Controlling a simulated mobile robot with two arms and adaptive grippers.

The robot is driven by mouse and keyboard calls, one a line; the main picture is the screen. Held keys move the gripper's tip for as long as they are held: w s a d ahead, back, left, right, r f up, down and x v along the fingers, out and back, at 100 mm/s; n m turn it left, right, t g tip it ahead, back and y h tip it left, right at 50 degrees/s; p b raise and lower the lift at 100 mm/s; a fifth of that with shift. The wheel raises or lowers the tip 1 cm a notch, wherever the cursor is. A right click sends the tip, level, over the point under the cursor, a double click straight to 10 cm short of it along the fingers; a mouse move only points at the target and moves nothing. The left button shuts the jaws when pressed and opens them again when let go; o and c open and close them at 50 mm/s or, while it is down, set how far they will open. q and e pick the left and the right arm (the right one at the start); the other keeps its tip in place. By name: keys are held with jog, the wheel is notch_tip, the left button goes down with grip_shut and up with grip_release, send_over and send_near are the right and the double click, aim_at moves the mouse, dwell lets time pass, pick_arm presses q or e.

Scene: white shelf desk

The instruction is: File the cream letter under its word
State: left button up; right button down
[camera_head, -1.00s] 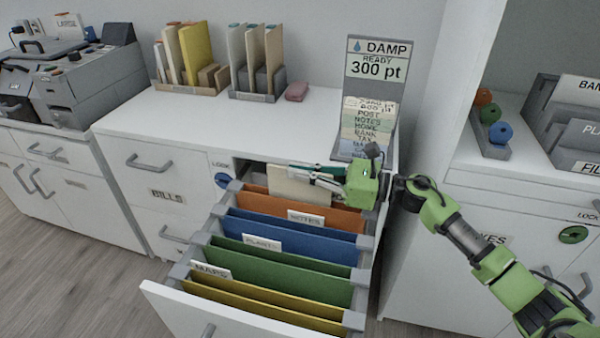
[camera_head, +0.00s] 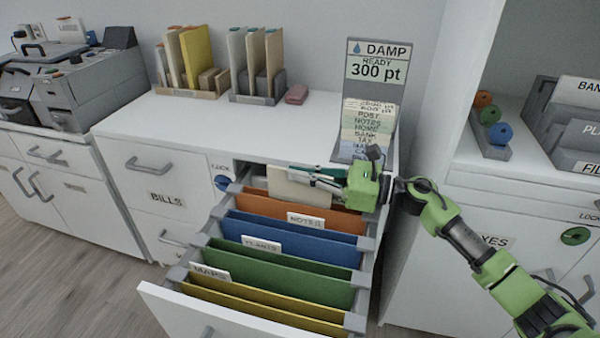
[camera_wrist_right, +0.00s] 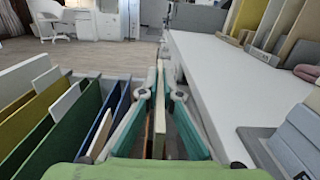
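The cream letter (camera_head: 290,187) is upright at the back of the open drawer, its lower edge hidden behind the orange divider (camera_head: 285,208). My right gripper (camera_head: 318,175) reaches in from the right and is shut on the letter. In the right wrist view, the letter (camera_wrist_right: 160,112) shows edge-on as a thin strip between the two teal-padded fingers. The drawer also has blue (camera_head: 295,236), green (camera_head: 290,275) and yellow (camera_head: 270,302) dividers. White tabs read NOTES (camera_head: 305,220), PLANTS (camera_head: 261,244) and MAPS (camera_head: 209,272). My left gripper is out of view.
A sign (camera_head: 376,95) reading DAMP, READY, 300 pt stands on the desk top (camera_head: 250,125), with stacked word cards below. Upright file holders (camera_head: 258,98) and a pink object (camera_head: 297,94) stand behind. The closed BILLS drawer (camera_head: 165,198) is left of the open drawer.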

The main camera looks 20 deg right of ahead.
jog(key=c, duration=2.2)
grip_release()
jog(key=shift+s+a+f, duration=0.1)
jog(key=shift+f, duration=0.55)
jog(key=shift+s+a+f, duration=0.1)
jog(key=shift+f, duration=0.5)
jog(key=shift+s+d, duration=0.3)
jog(key=shift+d, duration=0.15)
jog(key=v, duration=0.3)
jog(key=r+v, duration=0.1)
jog(key=v, duration=0.3)
jog(key=r+v, duration=0.1)
jog(key=v, duration=0.3)
jog(key=shift+w+d+r, duration=0.2)
jog(key=shift+w+d, duration=0.05)
